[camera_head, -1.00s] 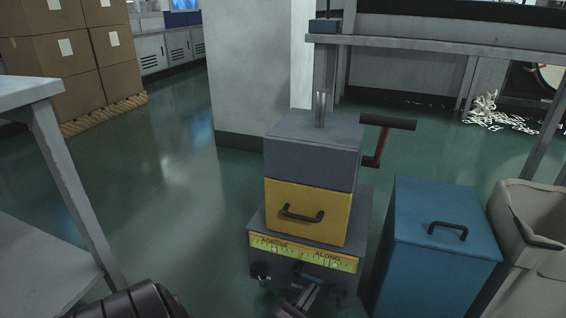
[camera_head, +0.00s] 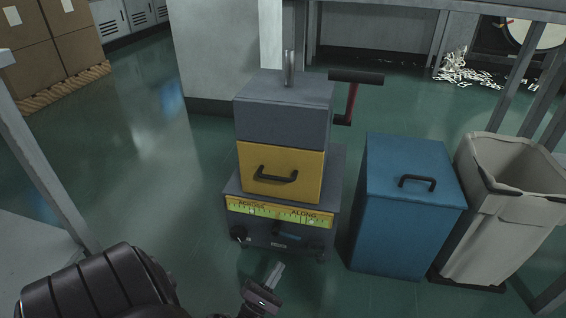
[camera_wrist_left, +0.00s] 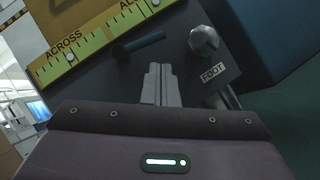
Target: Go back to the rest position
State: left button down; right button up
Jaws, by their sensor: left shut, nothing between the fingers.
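My left gripper (camera_head: 277,270) is in front of the base of a grey and yellow machine, with its two fingers together and nothing between them. In the left wrist view the shut fingers (camera_wrist_left: 161,80) point at the machine's dark front panel. That panel (camera_wrist_left: 185,65) carries a silver knob (camera_wrist_left: 204,39), a blue bar-shaped handle (camera_wrist_left: 138,45) and a FOOT label. I cannot tell if the fingertips touch it. The machine's yellow drawer front (camera_head: 281,173) has a black handle, above a yellow-green scale marked ACROSS and ALONG (camera_head: 279,213). My right gripper is not in view.
A blue lidded bin (camera_head: 405,220) stands just right of the machine, and an open beige bin (camera_head: 505,225) is beyond it. A grey table frame (camera_head: 40,165) is at the left. Cardboard boxes (camera_head: 45,45) are at the back left. Green floor is clear between table and machine.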

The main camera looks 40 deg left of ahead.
pick_arm(q)
jog(key=shift+s+f, duration=0.15)
jog(key=shift+s, duration=0.2)
dwell(0.3)
